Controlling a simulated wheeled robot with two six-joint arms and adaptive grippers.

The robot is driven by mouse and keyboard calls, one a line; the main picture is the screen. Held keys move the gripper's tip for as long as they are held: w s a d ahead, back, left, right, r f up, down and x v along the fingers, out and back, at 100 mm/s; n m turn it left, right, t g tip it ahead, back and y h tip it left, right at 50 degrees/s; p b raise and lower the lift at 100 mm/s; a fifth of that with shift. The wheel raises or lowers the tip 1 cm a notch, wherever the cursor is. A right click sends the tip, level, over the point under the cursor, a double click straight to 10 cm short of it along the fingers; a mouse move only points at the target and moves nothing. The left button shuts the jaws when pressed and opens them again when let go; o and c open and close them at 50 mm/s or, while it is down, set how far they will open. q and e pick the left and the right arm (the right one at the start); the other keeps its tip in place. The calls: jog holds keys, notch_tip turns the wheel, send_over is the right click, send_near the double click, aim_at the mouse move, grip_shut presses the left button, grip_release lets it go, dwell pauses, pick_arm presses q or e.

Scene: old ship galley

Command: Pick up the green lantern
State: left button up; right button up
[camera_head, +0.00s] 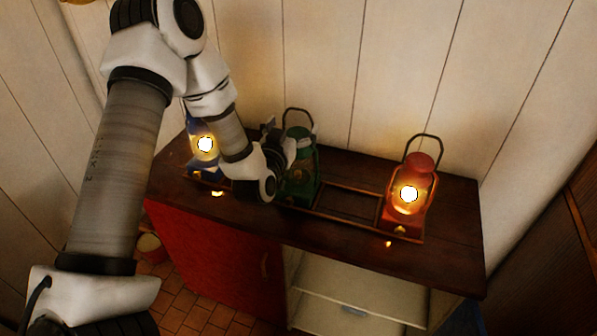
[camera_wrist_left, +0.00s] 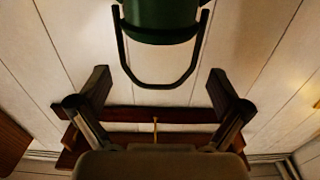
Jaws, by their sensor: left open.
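The green lantern (camera_head: 301,187) stands upright on the dark wooden cabinet top, between a blue and a red lantern, with its wire handle raised. It appears unlit. My left gripper (camera_head: 290,143) is at its upper left side and hides part of it; contact cannot be told. In the left wrist view, the open fingers (camera_wrist_left: 160,90) spread wide with nothing between them. The green lantern (camera_wrist_left: 160,18) is at the top edge of that view, cut off, its handle bending down toward the gap between the fingertips. My right gripper is not in view.
A lit blue lantern (camera_head: 204,160) stands at left, close by my left arm. A lit red lantern (camera_head: 409,200) stands at right. A low rail frame (camera_head: 345,217) runs along the cabinet top (camera_head: 456,222), with an empty section between green and red. A plank wall (camera_head: 400,75) stands close behind.

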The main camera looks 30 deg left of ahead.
aim_at(298, 132)
pick_arm(q)
jog(key=x, duration=0.2)
jog(key=shift+w+d, duration=0.1)
jog(key=shift+w, duration=0.45)
jog(key=c, duration=0.8)
jog(key=shift+r, duration=0.1)
jog(key=c, duration=0.8)
